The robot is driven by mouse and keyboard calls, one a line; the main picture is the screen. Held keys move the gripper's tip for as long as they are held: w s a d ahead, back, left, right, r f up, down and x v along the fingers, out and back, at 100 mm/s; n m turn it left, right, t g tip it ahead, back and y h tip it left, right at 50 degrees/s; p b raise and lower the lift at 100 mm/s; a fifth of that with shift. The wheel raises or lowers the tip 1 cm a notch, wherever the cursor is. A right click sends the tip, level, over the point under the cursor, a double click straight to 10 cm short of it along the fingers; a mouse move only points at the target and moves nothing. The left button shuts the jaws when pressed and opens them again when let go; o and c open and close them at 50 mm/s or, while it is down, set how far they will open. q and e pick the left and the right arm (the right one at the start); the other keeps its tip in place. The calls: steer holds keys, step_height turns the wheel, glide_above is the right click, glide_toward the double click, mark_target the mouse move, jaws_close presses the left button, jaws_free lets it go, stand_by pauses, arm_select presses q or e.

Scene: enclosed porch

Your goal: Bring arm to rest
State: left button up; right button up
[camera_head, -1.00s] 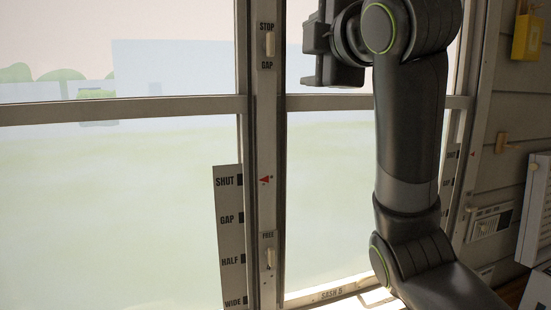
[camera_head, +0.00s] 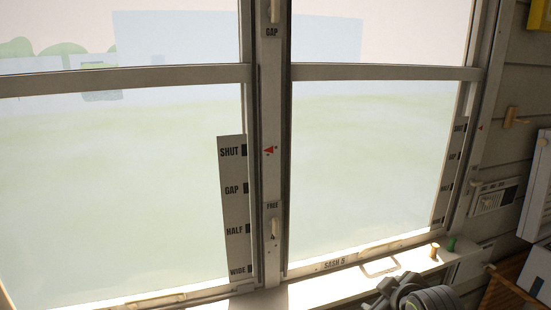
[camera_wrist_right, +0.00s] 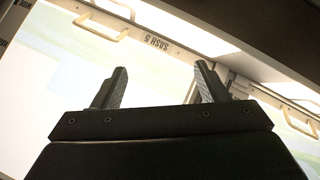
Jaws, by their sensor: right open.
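My left gripper is in neither view.
A white scale strip (camera_head: 234,205) reading SHUT, GAP, HALF, WIDE stands left of the post, with a red arrow (camera_head: 270,150) beside SHUT. A wooden peg (camera_head: 434,251) and a green peg (camera_head: 451,243) stand on the sill. A wooden wall knob (camera_head: 514,117) is at right.

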steer(key=s+d+f+m+g+h, duration=0.1)
steer(key=s+d+f+m+g, duration=0.15)
steer(key=s+f, duration=0.6)
steer(key=s+d+f+m+g, duration=0.2)
steer(key=s+d+f+m, duration=0.15)
steer(key=s, duration=0.95)
steer(key=s+d+f+m+g+h, duration=0.1)
steer(key=s+d+f+m+g, duration=0.1)
steer(key=s+f, duration=0.65)
step_height(320, 180, down, 24)
steer(key=s+d+g, duration=0.1)
steer(key=s, duration=0.1)
steer(key=s+a+f+g, duration=0.1)
steer(key=s+f, duration=1.3)
steer(key=f, duration=0.1)
steer(key=shift+s+y, duration=0.3)
steer(key=shift+s, duration=0.1)
